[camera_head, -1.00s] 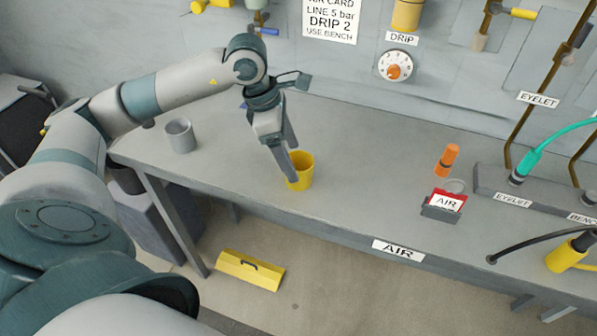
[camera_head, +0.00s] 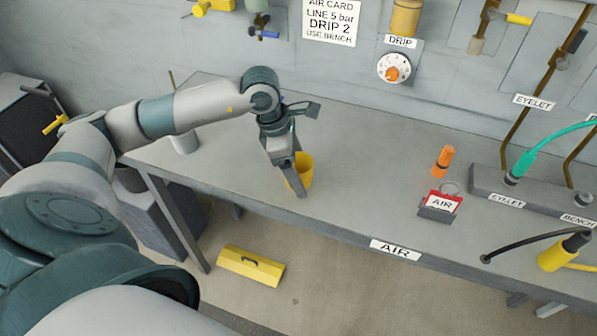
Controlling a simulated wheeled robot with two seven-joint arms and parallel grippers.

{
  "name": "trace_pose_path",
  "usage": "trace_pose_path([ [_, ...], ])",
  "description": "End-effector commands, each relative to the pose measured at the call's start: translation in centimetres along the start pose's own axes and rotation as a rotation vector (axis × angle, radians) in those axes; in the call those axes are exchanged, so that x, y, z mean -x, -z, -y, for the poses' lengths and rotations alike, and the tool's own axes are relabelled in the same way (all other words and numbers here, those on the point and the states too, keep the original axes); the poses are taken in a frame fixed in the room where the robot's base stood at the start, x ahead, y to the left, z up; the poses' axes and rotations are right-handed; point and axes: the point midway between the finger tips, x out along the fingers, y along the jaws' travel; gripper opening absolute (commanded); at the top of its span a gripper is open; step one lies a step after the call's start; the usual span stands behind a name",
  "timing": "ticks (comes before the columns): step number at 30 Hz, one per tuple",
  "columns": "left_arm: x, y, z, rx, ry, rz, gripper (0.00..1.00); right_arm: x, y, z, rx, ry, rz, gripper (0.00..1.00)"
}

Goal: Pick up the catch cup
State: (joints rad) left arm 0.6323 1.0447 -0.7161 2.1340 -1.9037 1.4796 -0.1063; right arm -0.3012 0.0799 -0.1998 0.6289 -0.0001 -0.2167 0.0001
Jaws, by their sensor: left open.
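A yellow cup (camera_head: 306,172), the only yellow cup on the bench, stands upright near the front edge of the grey bench. My left gripper (camera_head: 299,185) points down at it. Its fingers are open, and one finger crosses in front of the cup's left side and hides part of it. I cannot tell whether a finger touches the cup or whether the other finger is inside or behind it. My right gripper is not in view.
A grey cup (camera_head: 184,141) stands at the bench's left, partly behind my left arm. The bench middle is clear.

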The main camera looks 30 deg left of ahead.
Motion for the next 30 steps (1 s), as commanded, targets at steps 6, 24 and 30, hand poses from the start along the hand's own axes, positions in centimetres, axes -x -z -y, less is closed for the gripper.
trace_pose_path([
  [6, -0.01, 0.01, 0.01, 0.000, 0.000, 0.000, 0.73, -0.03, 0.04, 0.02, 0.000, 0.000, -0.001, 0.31],
  [24, 0.03, 0.00, -0.01, 0.000, 0.000, 0.000, 0.29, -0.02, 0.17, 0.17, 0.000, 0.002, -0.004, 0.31],
  [30, 0.29, -0.09, -0.04, 0.000, 0.000, 0.000, 0.29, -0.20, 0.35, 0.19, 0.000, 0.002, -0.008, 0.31],
])
